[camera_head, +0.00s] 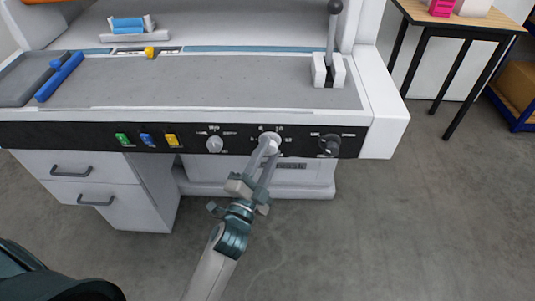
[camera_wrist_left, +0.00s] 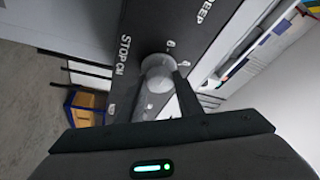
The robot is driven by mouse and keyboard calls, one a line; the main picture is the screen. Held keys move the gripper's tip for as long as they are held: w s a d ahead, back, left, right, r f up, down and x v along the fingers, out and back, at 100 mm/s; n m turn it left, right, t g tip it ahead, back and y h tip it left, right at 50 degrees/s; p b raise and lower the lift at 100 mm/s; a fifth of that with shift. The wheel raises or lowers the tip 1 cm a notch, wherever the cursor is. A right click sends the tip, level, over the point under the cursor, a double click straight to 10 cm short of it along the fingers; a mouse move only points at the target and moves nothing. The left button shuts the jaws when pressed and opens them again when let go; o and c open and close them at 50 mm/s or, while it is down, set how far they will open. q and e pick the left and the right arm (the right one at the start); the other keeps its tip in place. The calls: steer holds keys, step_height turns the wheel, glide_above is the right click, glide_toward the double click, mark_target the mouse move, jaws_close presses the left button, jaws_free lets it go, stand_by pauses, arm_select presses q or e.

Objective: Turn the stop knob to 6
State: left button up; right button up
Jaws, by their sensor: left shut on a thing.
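The stop knob (camera_head: 269,139) is a light grey round knob on the machine's black front panel (camera_head: 100,134). It is the middle of three dials in the head view. In the left wrist view the knob (camera_wrist_left: 158,72) sits beside "STOP CM" lettering, with a 6 printed close by. My left gripper (camera_head: 266,150) reaches up from below and is shut on the knob. One dark finger (camera_wrist_left: 187,98) lies against its side in the left wrist view. I cannot make out the knob's pointer or its exact setting. My right gripper is not in view.
Another grey knob (camera_head: 215,144) is to the left, and a dark knob (camera_head: 330,145) to the right. Green (camera_head: 122,140), blue (camera_head: 147,140) and yellow (camera_head: 171,140) buttons are further left. A lever (camera_head: 332,40) stands on the bed. Drawers (camera_head: 95,185) stand below left.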

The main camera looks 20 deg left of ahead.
arm_select(q)
steer(key=o, duration=1)
steer(key=shift+s, duration=0.15)
steer(key=shift+s+f, duration=0.2)
steer(key=shift+s, duration=0.3)
steer(key=shift+b+v, duration=1.55)
steer(key=shift+v, duration=6.5)
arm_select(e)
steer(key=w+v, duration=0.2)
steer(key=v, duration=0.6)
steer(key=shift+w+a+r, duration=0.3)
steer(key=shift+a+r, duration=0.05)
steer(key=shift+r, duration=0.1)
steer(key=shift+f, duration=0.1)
